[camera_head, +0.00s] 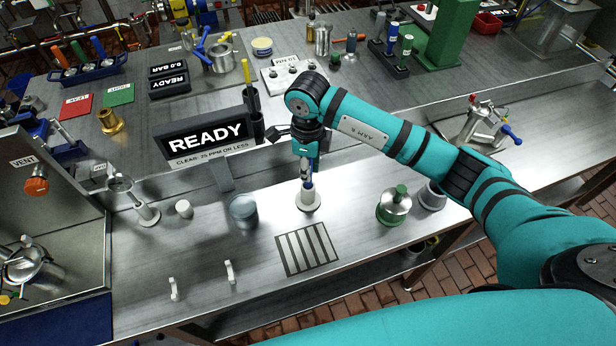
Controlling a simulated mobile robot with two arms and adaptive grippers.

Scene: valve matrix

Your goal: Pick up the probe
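The probe (308,184) looks like a slim upright piece with a blue part, standing in a white round base (308,199) on the steel bench. My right gripper (307,176) points down directly over it, with its fingertips at the probe's upper part. The gripper and wrist hide the probe's top. I cannot tell whether the fingers are closed on it or just around it. My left gripper is not in view.
A READY display (205,140) stands left of my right wrist. A striped mat (306,249) lies in front. Two white hooks (230,272) stand front left.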

